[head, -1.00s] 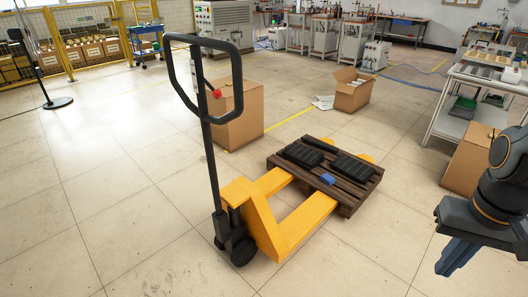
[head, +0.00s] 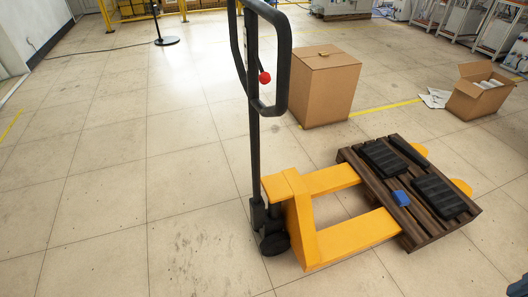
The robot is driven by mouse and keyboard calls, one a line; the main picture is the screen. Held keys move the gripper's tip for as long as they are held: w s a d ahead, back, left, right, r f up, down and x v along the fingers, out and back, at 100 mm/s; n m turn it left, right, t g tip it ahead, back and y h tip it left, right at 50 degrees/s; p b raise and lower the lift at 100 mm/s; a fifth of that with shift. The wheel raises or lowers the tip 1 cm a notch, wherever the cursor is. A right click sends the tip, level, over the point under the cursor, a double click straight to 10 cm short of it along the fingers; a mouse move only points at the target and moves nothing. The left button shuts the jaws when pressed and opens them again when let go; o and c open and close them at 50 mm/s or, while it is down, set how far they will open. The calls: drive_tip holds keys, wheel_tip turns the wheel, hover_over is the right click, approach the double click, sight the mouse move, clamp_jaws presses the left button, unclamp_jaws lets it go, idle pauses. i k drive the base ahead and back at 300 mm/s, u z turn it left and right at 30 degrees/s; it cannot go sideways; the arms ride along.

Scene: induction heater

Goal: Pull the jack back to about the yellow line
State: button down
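The yellow pallet jack (head: 300,222) stands on the tiled floor with its black handle (head: 285,70) upright at its left end. A red knob (head: 264,78) sits on the handle. Its forks (head: 355,237) reach under a dark wooden pallet (head: 352,160) that carries black parts (head: 440,195) and a small blue item (head: 401,198). The yellow line (head: 385,108) on the floor runs behind the jack, past the closed cardboard box. My gripper is not recognisable; only a dark blue piece of my arm shows at the lower right corner.
A closed cardboard box (head: 325,90) stands behind the jack. An open box (head: 480,92) with papers beside it is at the right. A black stand base (head: 167,41) is at the back. Another yellow floor mark (head: 10,125) is at far left. The floor left of the jack is clear.

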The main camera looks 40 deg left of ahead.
sight(275, 242)
drive_tip(key=u, duration=0.75)
drive_tip(key=i, duration=0.95)
drive_tip(key=u, duration=0.85)
